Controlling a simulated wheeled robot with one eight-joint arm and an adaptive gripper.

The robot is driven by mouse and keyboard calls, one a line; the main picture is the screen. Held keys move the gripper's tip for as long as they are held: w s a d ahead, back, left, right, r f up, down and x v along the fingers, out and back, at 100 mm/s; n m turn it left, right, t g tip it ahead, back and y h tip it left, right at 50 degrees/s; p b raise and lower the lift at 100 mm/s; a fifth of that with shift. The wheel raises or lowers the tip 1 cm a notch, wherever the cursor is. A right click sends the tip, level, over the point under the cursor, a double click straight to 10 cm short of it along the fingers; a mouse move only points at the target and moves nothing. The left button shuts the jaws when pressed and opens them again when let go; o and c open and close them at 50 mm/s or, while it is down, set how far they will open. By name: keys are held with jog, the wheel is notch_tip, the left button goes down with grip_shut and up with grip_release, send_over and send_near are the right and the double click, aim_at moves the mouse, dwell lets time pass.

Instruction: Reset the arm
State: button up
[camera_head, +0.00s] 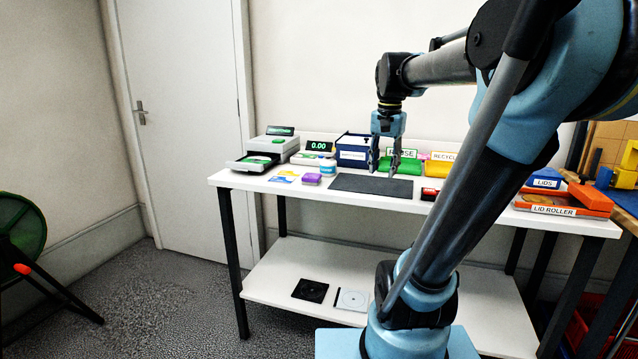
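My blue and black arm rises from its base at the lower middle and reaches up at the right, then over the white table (275,189). My gripper (380,170) points down above the dark mat (350,184) on the table. Its two dark fingers are apart, with nothing visible between them. The fingertips are close to the mat and the bins behind it; I cannot tell whether they touch anything.
Behind the gripper stand a blue box (352,158), a green bin (408,166) and a yellow bin (440,168). A purple item (311,179) and a white-blue jar (328,168) stand left of the mat. An orange lid roller box (560,205) lies right. A green fan (20,230) stands left.

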jog(key=s+f+n, duration=0.3)
jog(key=s+f, duration=0.5)
jog(key=f, duration=0.3)
jog(key=s+f+n+t, duration=0.1)
jog(key=s+f+n, duration=0.2)
jog(key=s+f, duration=0.5)
notch_tip(320, 180, down, 3)
jog(key=shift+d+n, duration=0.2)
jog(key=shift+n, duration=0.1)
jog(key=shift+c, duration=0.4)
